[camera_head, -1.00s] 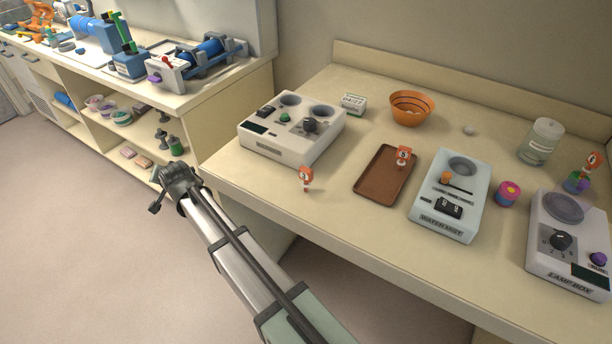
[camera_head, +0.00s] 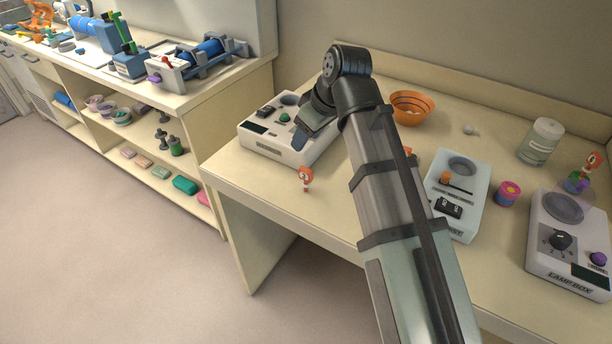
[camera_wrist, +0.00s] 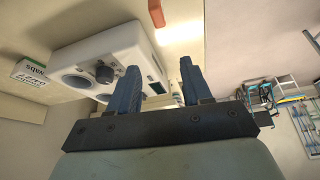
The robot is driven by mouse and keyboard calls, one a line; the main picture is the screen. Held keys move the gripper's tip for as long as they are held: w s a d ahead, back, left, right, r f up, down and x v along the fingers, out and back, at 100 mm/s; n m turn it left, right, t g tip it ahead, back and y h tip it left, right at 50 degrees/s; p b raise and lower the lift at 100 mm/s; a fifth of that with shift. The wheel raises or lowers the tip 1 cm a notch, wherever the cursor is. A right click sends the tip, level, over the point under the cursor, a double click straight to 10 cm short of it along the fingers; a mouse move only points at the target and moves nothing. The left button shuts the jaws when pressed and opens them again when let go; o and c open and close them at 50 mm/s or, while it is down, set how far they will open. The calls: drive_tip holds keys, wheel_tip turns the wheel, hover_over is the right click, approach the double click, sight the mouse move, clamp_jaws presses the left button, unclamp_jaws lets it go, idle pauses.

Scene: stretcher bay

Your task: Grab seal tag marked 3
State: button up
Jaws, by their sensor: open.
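An orange seal tag (camera_head: 305,175) stands upright near the table's front edge, in front of the white control box; its mark is too small to read surely. A second orange tag (camera_head: 407,151) is almost wholly hidden behind my arm. A third orange tag (camera_head: 592,161) stands at the far right on a coloured base. I cannot tell which is marked 3. My gripper (camera_head: 302,143) is over the white box's right side, behind and above the front tag. In the wrist view my gripper (camera_wrist: 160,67) has its fingers apart with nothing between them.
The water mist box (camera_head: 470,185), pink jar (camera_head: 508,194), lamp box (camera_head: 570,270), glass jar (camera_head: 540,145) and orange bowl (camera_head: 411,106) stand to the right.

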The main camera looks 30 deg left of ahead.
drive_tip(key=n, duration=0.1)
approach(308, 170)
drive_tip(key=shift+g+h, duration=0.3)
drive_tip(key=shift+g, duration=0.1)
drive_tip(key=x, duration=0.5)
drive_tip(key=shift+w+a, duration=0.2)
drive_tip(key=shift+a+f, duration=0.2)
drive_tip(key=shift+f, duration=0.15)
drive_tip(key=shift+f, duration=0.1)
drive_tip(key=shift+x, duration=2.5)
drive_tip(key=shift+w+a, duration=0.1)
drive_tip(key=shift+w, duration=0.1)
clamp_jaws()
